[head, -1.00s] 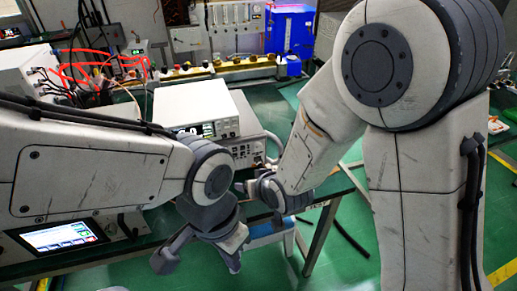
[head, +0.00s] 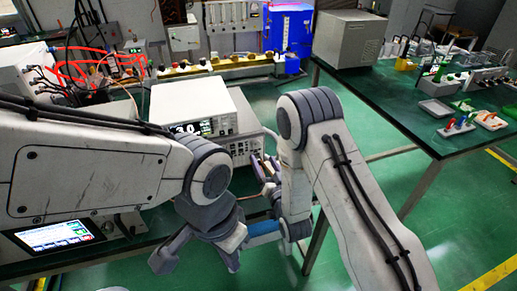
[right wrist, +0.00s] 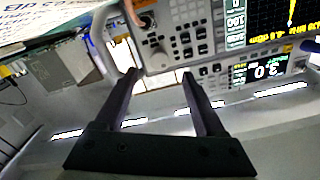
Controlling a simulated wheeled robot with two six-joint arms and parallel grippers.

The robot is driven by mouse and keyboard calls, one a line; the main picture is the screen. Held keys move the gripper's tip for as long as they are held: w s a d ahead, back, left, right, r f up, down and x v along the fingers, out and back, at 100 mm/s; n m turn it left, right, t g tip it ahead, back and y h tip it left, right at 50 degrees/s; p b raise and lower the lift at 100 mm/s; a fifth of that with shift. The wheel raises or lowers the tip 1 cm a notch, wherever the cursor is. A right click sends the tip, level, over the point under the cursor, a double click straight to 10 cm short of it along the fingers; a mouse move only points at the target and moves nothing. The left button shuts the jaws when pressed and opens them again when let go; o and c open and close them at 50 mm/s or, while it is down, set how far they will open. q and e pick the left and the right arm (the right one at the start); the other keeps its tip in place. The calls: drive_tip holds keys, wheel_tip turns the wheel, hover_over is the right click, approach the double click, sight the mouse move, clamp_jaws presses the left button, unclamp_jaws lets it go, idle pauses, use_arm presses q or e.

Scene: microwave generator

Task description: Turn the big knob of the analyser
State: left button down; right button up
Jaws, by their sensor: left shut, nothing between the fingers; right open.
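The analyser (head: 243,148) is the lower instrument under a white box on the bench, its front partly hidden by my arms in the head view. In the right wrist view its panel (right wrist: 195,30) appears upside down, with rows of buttons and a lit screen. A round grey knob (right wrist: 159,60) shows there between and beyond my right fingertips. My right gripper (right wrist: 160,76) is open and empty, facing the panel; contact with the knob cannot be told. In the head view the right gripper (head: 264,168) is beside the analyser's front. My left gripper (head: 203,252) is shut and empty, lower down.
The white box (head: 190,102) with a lit display sits on the analyser. A light handle-like frame (right wrist: 103,45) stands beside the panel in the wrist view. A touchscreen (head: 60,237) is at lower left. A second green table (head: 400,105) stands right, with open floor between.

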sight(256, 146)
drive_tip(key=p+x, duration=0.1)
drive_tip(key=x, duration=0.5)
clamp_jaws()
